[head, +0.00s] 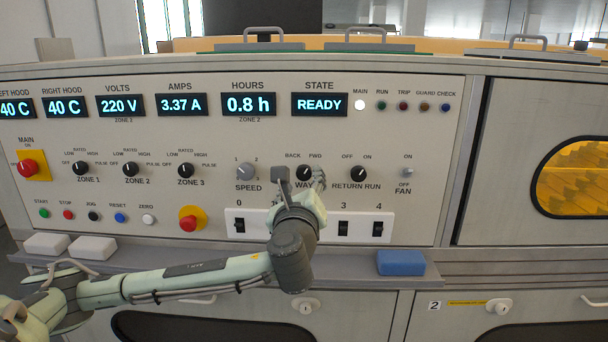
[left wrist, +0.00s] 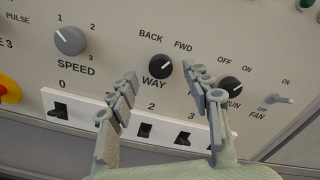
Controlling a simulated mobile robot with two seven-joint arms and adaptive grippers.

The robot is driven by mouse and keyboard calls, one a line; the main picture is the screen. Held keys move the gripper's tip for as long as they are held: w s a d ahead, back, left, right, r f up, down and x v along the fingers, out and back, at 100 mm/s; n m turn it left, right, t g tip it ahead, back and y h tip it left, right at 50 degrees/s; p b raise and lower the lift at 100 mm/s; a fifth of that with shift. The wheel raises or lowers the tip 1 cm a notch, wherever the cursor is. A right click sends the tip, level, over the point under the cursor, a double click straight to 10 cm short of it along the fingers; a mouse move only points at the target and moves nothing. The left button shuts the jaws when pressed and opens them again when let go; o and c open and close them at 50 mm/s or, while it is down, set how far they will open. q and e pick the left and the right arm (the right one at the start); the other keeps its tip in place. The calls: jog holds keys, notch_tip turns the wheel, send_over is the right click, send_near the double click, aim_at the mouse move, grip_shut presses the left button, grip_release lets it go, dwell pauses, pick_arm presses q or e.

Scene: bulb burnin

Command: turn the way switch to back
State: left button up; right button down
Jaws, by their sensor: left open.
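The way switch (head: 304,173) is a round black knob on the light control panel, between the speed knob and the return run knob. It also shows in the left wrist view (left wrist: 160,67), below the words BACK and FWD. Its white mark points up and to the right, toward FWD. My left gripper (head: 299,182) is open in front of the panel, with one finger on each side of the way switch. In the left wrist view the open fingers (left wrist: 163,88) frame the knob with nothing between them; I cannot tell whether they touch the panel. My right gripper is not in view.
The grey speed knob (head: 246,172) is left of the way switch and the return run knob (head: 358,174) is right, near the right finger. A white strip of rocker switches (head: 362,229) lies below. A blue block (head: 401,262) sits on the ledge.

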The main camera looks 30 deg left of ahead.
aim_at(303, 174)
pick_arm(q)
jog(key=x, duration=0.2)
jog(key=shift+w+a, duration=0.15)
jog(key=shift+w, duration=0.05)
jog(key=shift+w+a, duration=0.2)
jog(key=shift+w, duration=0.2)
jog(key=shift+c, duration=1.3)
jog(key=c, duration=0.5)
grip_shut()
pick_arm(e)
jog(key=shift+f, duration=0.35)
